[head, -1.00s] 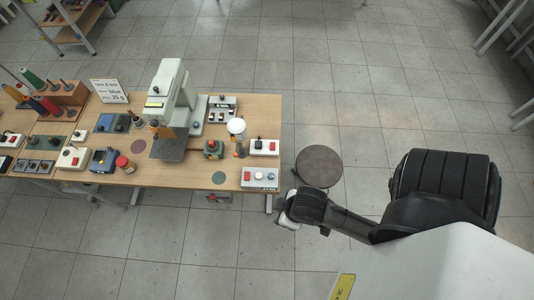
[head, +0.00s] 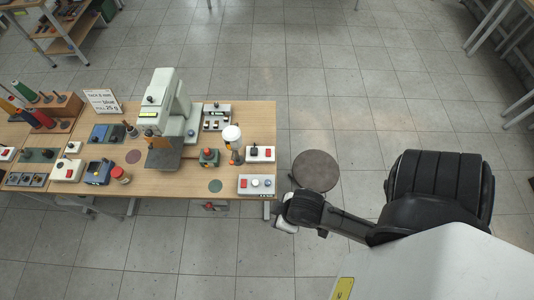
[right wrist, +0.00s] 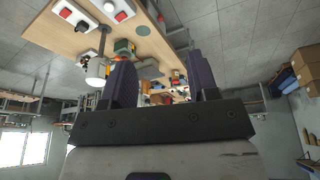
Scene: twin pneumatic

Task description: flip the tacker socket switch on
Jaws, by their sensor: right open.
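A white socket box (head: 261,153) with a red switch and a black plug sits at the table's right edge. I cannot tell whether its switch is on or off. It seems to show at the top left of the right wrist view (right wrist: 74,16). A grey-green machine (head: 164,108), likely the tacker, stands mid-table. My right gripper (head: 285,226) is off the table's front right corner, apart from everything. The right wrist view shows its two dark fingers (right wrist: 162,82) spread and empty. My left gripper is not in view.
A white-topped lamp (head: 232,133) stands near the socket. A round dark stool (head: 315,171) stands right of the table.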

